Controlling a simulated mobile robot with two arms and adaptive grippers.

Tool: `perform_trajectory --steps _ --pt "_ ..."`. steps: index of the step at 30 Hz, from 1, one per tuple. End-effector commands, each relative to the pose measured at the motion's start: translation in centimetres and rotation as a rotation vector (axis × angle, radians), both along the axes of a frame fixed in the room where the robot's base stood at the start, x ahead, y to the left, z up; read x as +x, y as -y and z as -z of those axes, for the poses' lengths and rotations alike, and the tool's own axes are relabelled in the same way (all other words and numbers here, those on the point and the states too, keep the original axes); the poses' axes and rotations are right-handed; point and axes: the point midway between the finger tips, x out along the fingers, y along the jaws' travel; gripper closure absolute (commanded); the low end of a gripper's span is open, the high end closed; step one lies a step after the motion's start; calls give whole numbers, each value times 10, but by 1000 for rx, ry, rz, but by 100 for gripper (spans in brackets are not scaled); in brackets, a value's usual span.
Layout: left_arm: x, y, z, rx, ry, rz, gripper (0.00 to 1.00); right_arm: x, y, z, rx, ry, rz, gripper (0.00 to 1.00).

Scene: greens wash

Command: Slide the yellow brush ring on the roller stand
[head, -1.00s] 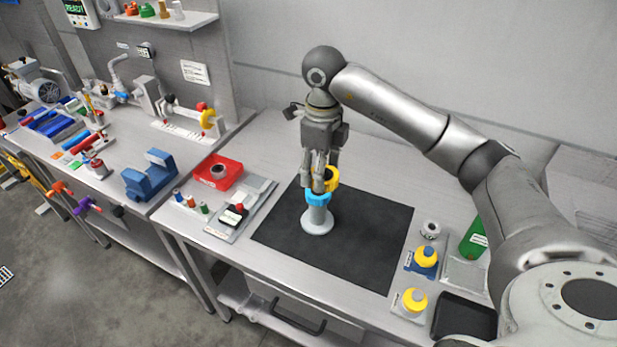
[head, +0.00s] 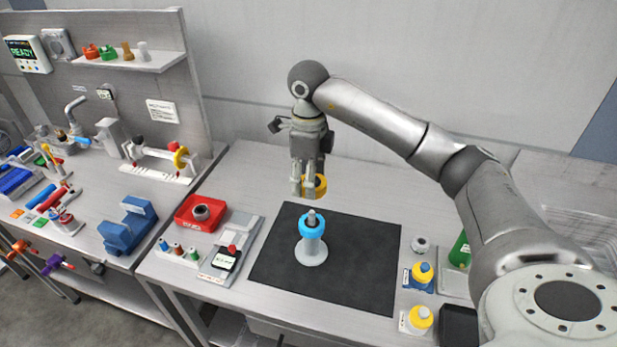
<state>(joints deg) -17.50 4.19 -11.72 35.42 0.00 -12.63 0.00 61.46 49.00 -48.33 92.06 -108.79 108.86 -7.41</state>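The white roller stand (head: 311,254) stands upright on the black mat in the head view. A blue ring (head: 312,227) sits around its upper part, and the bare grey spindle tip shows above it. My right gripper (head: 308,187) points down, behind and above the stand in the picture. Its fingers are closed on the yellow brush ring (head: 319,186), which has a dark centre. A finger hides part of the ring. The ring is apart from the spindle. My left gripper is out of view.
The black mat (head: 360,270) is clear around the stand. Two yellow-topped bottles (head: 422,272) and a small grey ring (head: 420,244) stand at its right. A red tray (head: 199,212) and a grey plate lie to the left. A blue cradle (head: 127,228) is farther left.

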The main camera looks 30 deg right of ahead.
Motion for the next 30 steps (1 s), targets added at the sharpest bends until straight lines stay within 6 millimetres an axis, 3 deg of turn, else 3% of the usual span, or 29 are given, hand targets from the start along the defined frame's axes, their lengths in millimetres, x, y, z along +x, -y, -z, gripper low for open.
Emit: perform_trajectory --steps 18,30 --pt "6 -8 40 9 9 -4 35 0 0 54 -1 -2 0 67" --pt "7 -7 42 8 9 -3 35 0 0 57 -1 -1 0 67"
